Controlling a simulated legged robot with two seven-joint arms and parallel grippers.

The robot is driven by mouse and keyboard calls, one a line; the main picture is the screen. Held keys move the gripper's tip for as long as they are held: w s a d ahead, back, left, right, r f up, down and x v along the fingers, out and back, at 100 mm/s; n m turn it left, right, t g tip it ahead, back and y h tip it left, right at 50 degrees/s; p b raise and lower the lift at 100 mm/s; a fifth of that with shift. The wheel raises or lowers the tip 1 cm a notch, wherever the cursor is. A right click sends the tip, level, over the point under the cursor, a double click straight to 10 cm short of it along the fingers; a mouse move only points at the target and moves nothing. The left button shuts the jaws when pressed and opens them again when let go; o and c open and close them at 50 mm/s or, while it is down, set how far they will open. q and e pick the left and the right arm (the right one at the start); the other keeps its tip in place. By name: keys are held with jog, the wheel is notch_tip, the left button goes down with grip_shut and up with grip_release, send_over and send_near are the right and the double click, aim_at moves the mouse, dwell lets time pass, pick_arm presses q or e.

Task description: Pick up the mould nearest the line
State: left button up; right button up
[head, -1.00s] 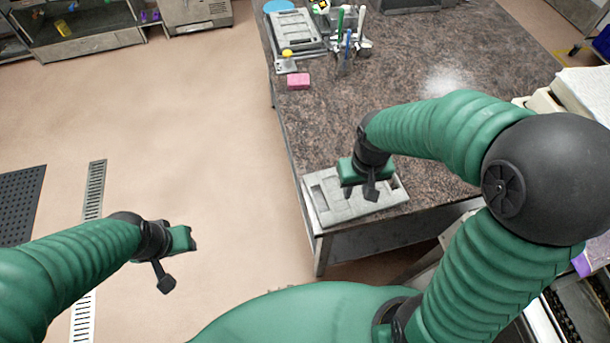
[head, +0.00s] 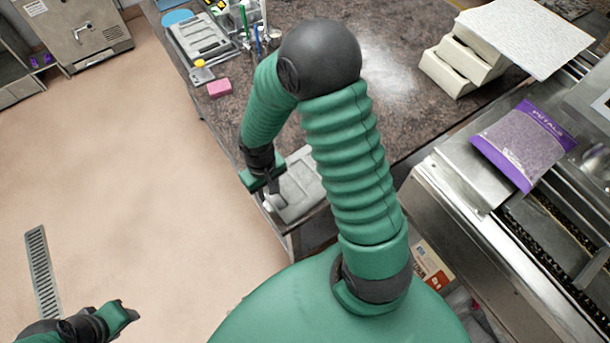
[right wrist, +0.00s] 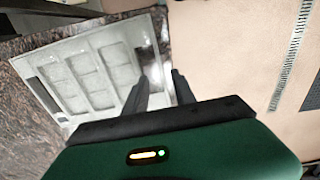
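A pale grey mould (head: 304,204) with rectangular recesses lies at the near corner of the dark stone table; my right arm hides part of it. It also shows in the right wrist view (right wrist: 92,72). My right gripper (head: 268,196) is at the mould's left edge. In the right wrist view its two dark fingers (right wrist: 160,84) stand apart around the mould's rim; I cannot tell whether they touch it. Another grey mould-like tray (head: 196,36) lies at the table's far left. My left gripper (head: 124,312) is low at the left, over the floor, its fingers unclear.
A steel machine line (head: 545,240) with a chain track stands at the right, with a purple petals bag (head: 525,142) on it. Stacked cream blocks (head: 455,68) stand beneath a white slab (head: 525,35). A pink sponge (head: 219,88) lies at the table's left edge.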

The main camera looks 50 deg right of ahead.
aim_at(270, 200)
jog(key=f, duration=0.4)
jog(key=shift+s+a+f, duration=0.1)
jog(key=shift+s+a, duration=0.15)
jog(key=shift+a, duration=0.05)
jog(key=shift+w+d+f, duration=0.15)
jog(key=shift+d+f, duration=0.05)
jog(key=shift+f, duration=0.1)
jog(key=shift+r, duration=0.1)
grip_shut()
dwell(0.7)
